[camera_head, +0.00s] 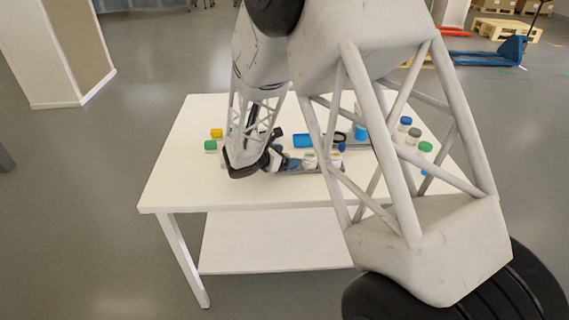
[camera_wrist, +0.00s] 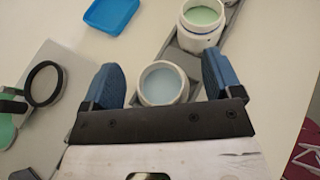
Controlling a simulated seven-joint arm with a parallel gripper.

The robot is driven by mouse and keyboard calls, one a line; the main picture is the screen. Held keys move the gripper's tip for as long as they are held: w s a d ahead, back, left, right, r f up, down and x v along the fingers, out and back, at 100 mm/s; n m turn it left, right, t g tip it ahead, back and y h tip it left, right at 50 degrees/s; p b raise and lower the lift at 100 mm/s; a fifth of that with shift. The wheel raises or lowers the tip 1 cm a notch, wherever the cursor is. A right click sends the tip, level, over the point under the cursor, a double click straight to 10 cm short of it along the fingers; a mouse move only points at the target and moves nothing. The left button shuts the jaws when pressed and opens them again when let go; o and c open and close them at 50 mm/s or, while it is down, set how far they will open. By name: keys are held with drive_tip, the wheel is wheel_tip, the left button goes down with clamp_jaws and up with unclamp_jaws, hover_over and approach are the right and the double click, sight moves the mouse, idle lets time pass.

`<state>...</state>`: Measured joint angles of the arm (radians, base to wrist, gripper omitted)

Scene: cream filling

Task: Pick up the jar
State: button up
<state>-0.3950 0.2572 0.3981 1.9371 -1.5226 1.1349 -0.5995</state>
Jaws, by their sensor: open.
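An open white jar with pale blue content (camera_wrist: 163,82) stands between the two blue fingers of my gripper (camera_wrist: 160,64) in the wrist view. The fingers are open, one on each side of it, with a visible gap at least on the left. A second open white jar with green content (camera_wrist: 203,24) stands just beyond it on the same grey holder (camera_wrist: 184,62). In the head view my gripper (camera_head: 275,158) is low over the white table, and the green-content jar (camera_head: 309,160) is just right of it. The near side of the blue-content jar is hidden by my gripper.
A blue lid or shallow tray (camera_wrist: 110,14) lies beyond on the table (camera_wrist: 55,25). A black ring (camera_wrist: 43,84) lies at left on a grey plate. Yellow (camera_head: 216,133) and green (camera_head: 210,146) capped jars stand at left; several capped jars stand at right.

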idle(0.4)
drive_tip(key=c, duration=1)
drive_tip(key=shift+r, duration=0.15)
drive_tip(key=shift+c, duration=0.2)
drive_tip(key=shift+r, duration=0.85)
drive_tip(key=shift+s+r, duration=0.2)
drive_tip(key=shift+r, duration=0.65)
drive_tip(key=s+d+r, duration=0.1)
drive_tip(key=s+d, duration=0.1)
drive_tip(key=s, duration=1.3)
drive_tip(key=shift+s+d+r, duration=0.15)
drive_tip(key=shift+s+d, duration=0.05)
drive_tip(key=shift+d, duration=0.2)
